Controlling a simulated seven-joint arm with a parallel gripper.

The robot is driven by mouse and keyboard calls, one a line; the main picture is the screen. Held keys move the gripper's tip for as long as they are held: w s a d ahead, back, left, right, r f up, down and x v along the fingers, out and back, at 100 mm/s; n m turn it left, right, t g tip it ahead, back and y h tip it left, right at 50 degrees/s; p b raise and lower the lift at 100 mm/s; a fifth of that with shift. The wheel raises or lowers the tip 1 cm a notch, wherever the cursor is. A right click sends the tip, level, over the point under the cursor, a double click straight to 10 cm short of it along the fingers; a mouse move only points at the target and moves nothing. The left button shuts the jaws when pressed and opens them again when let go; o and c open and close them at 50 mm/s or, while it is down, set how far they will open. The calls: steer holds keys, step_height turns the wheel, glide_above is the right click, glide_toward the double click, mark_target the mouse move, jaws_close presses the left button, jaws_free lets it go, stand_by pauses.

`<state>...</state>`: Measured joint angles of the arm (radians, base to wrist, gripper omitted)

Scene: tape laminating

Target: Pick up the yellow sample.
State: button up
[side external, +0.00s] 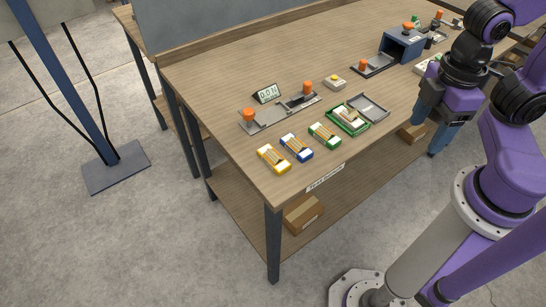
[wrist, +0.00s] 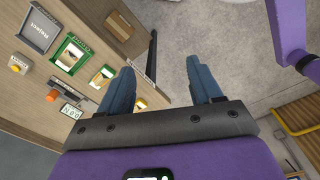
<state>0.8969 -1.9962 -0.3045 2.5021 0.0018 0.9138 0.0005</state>
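The yellow sample (side external: 273,158) lies flat near the front left corner of the table, at the left end of a row with the blue sample (side external: 296,147) and the green sample (side external: 324,134). In the wrist view, a small yellow-orange patch (wrist: 141,103) beside one finger looks like the yellow sample, mostly hidden. My gripper (side external: 431,136) is off the table's front edge, well to the right of the yellow sample. The wrist view shows my gripper (wrist: 162,72) with its blue fingers wide apart and nothing between them.
Behind the samples are a metal plate with orange knobs (side external: 279,114), a small display (side external: 267,93) and a yellow button box (side external: 334,82).

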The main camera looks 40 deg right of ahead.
steer(key=m, duration=1.2)
glide_above(268, 149)
steer(key=f, duration=0.2)
step_height(268, 149, down, 17)
steer(key=shift+c, duration=0.3)
steer(key=c, duration=1.1)
steer(key=shift+r, duration=0.1)
